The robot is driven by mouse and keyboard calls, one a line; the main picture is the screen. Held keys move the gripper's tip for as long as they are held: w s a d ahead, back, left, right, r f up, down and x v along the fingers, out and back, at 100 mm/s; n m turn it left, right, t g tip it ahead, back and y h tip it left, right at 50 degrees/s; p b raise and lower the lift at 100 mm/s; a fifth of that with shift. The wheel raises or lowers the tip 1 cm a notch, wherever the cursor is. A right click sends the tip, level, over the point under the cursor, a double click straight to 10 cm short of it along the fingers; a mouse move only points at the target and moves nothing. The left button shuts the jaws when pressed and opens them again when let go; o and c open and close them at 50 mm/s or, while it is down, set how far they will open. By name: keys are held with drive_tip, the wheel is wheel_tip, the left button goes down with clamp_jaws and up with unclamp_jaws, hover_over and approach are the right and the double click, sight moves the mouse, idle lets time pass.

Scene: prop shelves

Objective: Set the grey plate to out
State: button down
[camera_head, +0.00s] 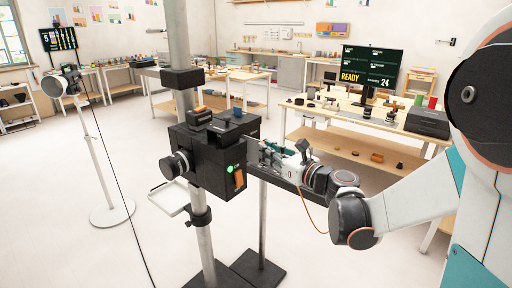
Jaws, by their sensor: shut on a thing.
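A black box device (205,160) is clamped on a metal pole in the middle, with a green light and an orange tab on its front. A thin grey plate (254,153) shows at the right side of the box, between the box and my fingertips. My gripper (263,154) reaches in from the right, at the box's right side, and is shut on the grey plate. The fingers hide part of the plate, and how far it stands out of the box is hard to tell.
A thin white frame (169,197) juts from the pole at lower left. A lamp on a white stand (97,165) stands further left with a hanging cable. A table with a "READY 24" screen (369,68) is behind my arm. The floor at left is open.

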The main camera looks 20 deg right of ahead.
drive_tip(key=s+d, duration=0.1)
drive_tip(key=s, duration=0.1)
drive_tip(key=s+d, duration=0.2)
drive_tip(key=shift+d, duration=0.25)
drive_tip(key=c, duration=1.8)
unclamp_jaws()
drive_tip(key=shift+d, duration=0.15)
drive_tip(key=shift+o, duration=0.2)
drive_tip(key=v, duration=1.2)
